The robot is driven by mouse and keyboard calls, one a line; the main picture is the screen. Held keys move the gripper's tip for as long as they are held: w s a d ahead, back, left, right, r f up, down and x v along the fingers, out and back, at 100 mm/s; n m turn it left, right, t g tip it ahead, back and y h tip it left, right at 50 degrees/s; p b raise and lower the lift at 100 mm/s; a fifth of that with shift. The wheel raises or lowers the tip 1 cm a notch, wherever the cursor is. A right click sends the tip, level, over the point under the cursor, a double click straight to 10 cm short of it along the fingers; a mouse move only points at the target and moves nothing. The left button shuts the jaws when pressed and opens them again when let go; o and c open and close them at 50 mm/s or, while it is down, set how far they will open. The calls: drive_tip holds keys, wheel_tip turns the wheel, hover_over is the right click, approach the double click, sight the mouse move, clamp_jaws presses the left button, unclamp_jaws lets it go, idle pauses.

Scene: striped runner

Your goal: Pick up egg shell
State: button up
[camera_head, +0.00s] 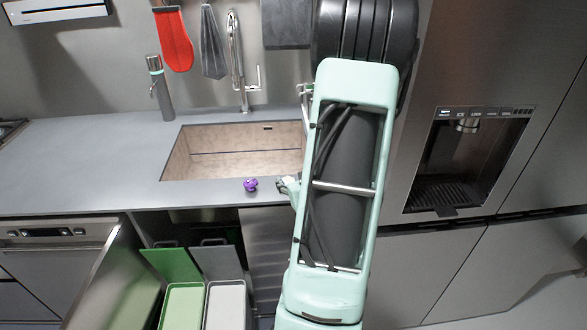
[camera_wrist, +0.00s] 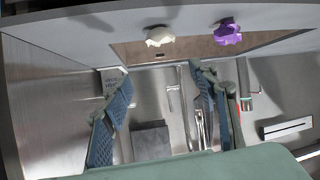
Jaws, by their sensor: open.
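A small white, jagged-edged object that looks like the egg shell (camera_wrist: 158,36) sits on the counter near the sink edge in the wrist view. In the head view my arm hides most of the gripper.
The sink (camera_head: 235,158) is sunk into the grey counter (camera_head: 80,160) behind the purple object. Below stands an open cabinet with a green bin (camera_head: 184,305) and a grey bin (camera_head: 226,305). A fridge with a dispenser (camera_head: 470,160) stands right. The counter's left side is clear.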

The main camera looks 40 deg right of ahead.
sight(288, 181)
drive_tip(key=shift+m, duration=0.5)
drive_tip(key=f, duration=0.1)
drive_tip(key=w+f, duration=0.1)
drive_tip(key=f+p, duration=0.1)
drive_tip(key=f, duration=0.1)
drive_tip(key=shift+w+d, duration=0.2)
drive_tip(key=shift+w, duration=0.05)
drive_tip(key=shift+p+x, duration=0.7)
drive_tip(key=shift+x, duration=1.9)
drive_tip(key=shift+c, duration=0.3)
drive_tip(key=c, duration=0.8)
